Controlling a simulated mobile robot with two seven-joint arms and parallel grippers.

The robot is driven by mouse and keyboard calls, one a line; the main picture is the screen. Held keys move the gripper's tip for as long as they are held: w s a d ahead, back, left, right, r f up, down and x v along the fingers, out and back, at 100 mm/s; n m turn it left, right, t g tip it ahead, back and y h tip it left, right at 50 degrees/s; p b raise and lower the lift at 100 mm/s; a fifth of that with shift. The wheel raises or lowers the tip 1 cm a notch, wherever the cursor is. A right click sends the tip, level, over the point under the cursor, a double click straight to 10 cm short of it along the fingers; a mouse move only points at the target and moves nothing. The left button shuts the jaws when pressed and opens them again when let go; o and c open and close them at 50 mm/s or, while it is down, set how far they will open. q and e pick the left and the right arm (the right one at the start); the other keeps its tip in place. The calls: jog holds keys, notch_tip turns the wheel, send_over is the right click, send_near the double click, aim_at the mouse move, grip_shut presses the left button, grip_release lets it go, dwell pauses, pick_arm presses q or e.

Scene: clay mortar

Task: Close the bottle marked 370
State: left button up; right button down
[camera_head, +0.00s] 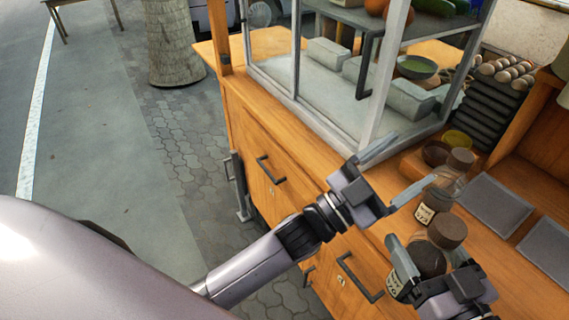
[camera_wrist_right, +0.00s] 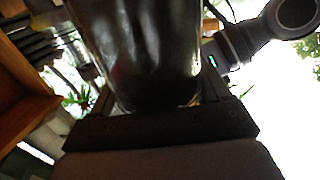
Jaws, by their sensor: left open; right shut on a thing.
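A glass bottle (camera_head: 431,261) with dark contents stands at the lower right of the head view. Its label (camera_head: 396,285) appears to read 370 and is partly covered. My right gripper (camera_head: 432,262) is shut on this bottle, with a finger on either side. The right wrist view shows its dark glass (camera_wrist_right: 140,60) close up between the fingers. A brown cap (camera_head: 446,230) shows right behind the bottle; I cannot tell whether it sits on this bottle or another. My left gripper (camera_head: 399,170) is open and empty, above and left of the bottles.
Another labelled jar (camera_head: 427,213) and a brown-capped bottle (camera_head: 460,160) stand behind, close to the left gripper. Dark flat trays (camera_head: 494,204) lie to the right on the wooden counter. A glass-panelled case (camera_head: 330,110) stands left of the bottles; small bowls (camera_head: 457,139) sit farther back.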

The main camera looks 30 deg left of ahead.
pick_arm(q)
jog(key=s+a+f+n+g+y, duration=0.15)
jog(key=a+f+n+y, duration=0.3)
jog(key=f, duration=0.45)
jog(key=s+a+f+n+y, duration=0.3)
jog(key=a+f+y, duration=0.25)
jog(key=f, duration=0.25)
jog(key=s+a+f+n+g+y, duration=0.2)
jog(key=s+a+f+g, duration=0.4)
jog(key=s+a+f, duration=0.3)
jog(key=s+f+y, duration=0.1)
jog(key=s+f, duration=0.3)
jog(key=f, duration=0.1)
jog(key=shift+n, duration=0.35)
